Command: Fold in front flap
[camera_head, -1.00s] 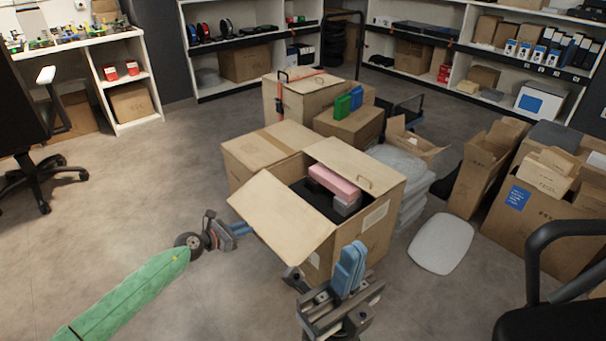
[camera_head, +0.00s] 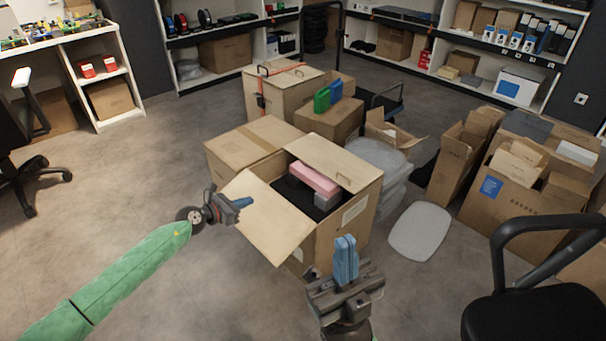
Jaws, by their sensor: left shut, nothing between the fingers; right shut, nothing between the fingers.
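The open carton (camera_head: 338,232) stands in the middle of the floor with a pink block (camera_head: 313,177) and a grey block inside on dark material. Its front flap (camera_head: 268,220) sticks outward and slopes down toward the lower left. Another flap (camera_head: 335,160) lies at the back right side of the opening. My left gripper (camera_head: 243,203) is shut and empty at the left edge of the front flap; I cannot tell whether it touches. My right gripper (camera_head: 346,258) is shut and empty, pointing up in front of the carton's near right side.
A closed carton (camera_head: 245,150) adjoins the open one at the back left. Cartons with green and blue items (camera_head: 322,100) stand behind. Wrapped sacks (camera_head: 375,165) and a white pad (camera_head: 420,231) lie to the right. A black chair (camera_head: 540,310) is at lower right.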

